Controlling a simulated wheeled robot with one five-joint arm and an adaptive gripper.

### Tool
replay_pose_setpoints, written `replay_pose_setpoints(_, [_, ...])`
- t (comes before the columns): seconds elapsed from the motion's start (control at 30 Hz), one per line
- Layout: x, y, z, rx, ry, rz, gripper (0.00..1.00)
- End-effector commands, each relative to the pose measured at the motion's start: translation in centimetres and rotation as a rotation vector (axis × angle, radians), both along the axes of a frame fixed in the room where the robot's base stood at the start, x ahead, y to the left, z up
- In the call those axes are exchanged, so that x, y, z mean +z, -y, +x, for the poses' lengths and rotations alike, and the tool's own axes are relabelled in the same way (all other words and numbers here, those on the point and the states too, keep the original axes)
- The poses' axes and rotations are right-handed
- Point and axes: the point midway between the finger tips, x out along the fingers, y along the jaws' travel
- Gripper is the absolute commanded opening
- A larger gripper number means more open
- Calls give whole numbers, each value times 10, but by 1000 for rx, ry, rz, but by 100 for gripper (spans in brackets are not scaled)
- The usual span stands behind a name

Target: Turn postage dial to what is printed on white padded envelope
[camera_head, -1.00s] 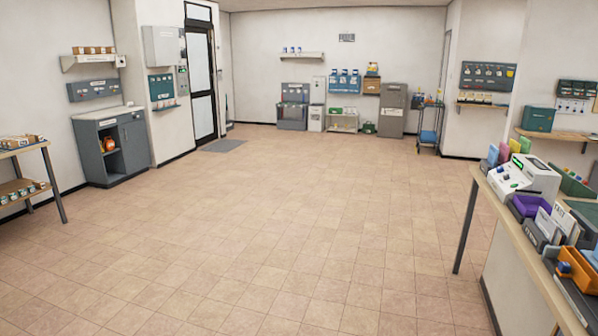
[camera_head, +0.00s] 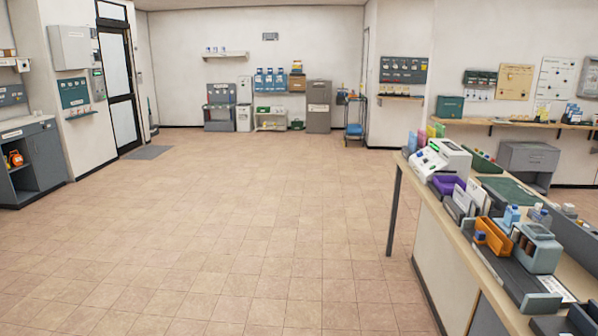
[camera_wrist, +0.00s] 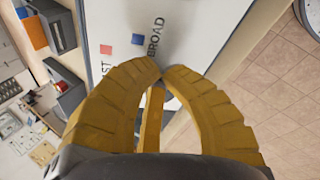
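A white machine with a small green display (camera_head: 440,158) stands near the far end of the counter at the right. It may carry the postage dial, but I cannot make out a dial or its marks. White cards or envelopes (camera_head: 473,193) stand in a holder beside it; I cannot tell whether one is the padded envelope. My gripper (camera_wrist: 161,72) shows only in the wrist view. Its yellow fingers curve together and their tips meet with nothing seen between them. Beyond them is a white panel (camera_wrist: 190,30) with a red square, a blue square and partly hidden lettering ending in "BROAD".
The counter (camera_head: 450,235) runs along the right, holding a purple tray (camera_head: 447,184), an orange bin (camera_head: 494,236) and a grey-blue device (camera_head: 537,250). The tiled floor (camera_head: 230,220) is open at the centre and left. A blue cart (camera_head: 354,125) stands at the back.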

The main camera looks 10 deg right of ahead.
Motion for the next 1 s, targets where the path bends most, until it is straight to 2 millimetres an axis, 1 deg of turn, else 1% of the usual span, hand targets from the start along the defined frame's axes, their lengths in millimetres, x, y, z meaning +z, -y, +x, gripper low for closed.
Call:
replay_pose_setpoints(0.03, [-5, -3, 0, 1, -2, 13, 0])
replay_pose_setpoints(0.37, [-5, -2, 0, 1, -2, 12, 0])
replay_pose_setpoints(0.7, [-3, -2, -7, -4, -7, 7, 0])
replay_pose_setpoints(0.9, [-1, -1, -8, -5, -7, 4, 0])
replay_pose_setpoints(0.93, [-1, -1, -8, -5, -7, 4, 6])
replay_pose_setpoints(1.0, [-1, -1, -8, -5, -7, 3, 0])
